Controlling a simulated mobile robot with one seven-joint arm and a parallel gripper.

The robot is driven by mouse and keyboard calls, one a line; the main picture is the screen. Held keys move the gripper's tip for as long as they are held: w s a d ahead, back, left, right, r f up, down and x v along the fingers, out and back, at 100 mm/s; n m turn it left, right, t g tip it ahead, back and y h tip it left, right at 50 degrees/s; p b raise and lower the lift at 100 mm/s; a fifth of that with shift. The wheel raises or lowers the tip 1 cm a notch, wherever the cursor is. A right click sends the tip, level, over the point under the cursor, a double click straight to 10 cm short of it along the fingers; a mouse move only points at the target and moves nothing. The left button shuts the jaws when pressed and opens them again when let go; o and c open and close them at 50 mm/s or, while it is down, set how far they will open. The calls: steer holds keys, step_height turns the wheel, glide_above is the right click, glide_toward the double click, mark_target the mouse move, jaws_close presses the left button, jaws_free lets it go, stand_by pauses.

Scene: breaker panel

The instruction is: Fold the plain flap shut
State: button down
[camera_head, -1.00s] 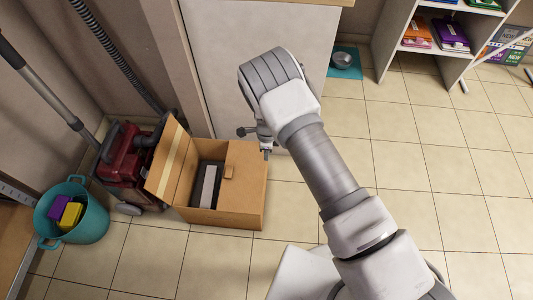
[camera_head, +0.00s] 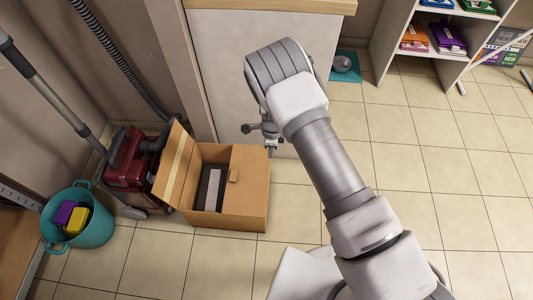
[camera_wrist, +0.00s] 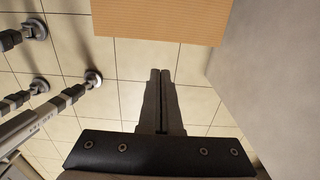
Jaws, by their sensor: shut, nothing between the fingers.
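An open cardboard box (camera_head: 233,219) stands on the floor in the head view. Its left flap (camera_head: 176,168), with a pale tape stripe, stands up and leans outward to the left. A plain brown panel (camera_head: 252,180) with a small tab (camera_head: 233,175) lies at the box's right side; I cannot tell surely whether it is folded inward or upright. A dark and grey object (camera_head: 210,188) shows inside. My gripper (camera_head: 271,152) is at the box's back right corner, shut and empty. In the wrist view my gripper (camera_wrist: 160,73) points towards a cardboard surface (camera_wrist: 160,18), apparently apart from it.
A red vacuum cleaner (camera_head: 130,170) stands left of the box, beside a teal bucket (camera_head: 92,233) with sponges. A white cabinet (camera_head: 240,75) rises behind the box. A shelf unit (camera_head: 390,50) is at the back right. The tiled floor on the right is clear.

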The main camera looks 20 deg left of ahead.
steer(key=s+a+f, duration=0.2)
steer(key=a, duration=0.7)
steer(key=shift+s+f+p, duration=0.15)
steer(key=shift+s+p, duration=0.25)
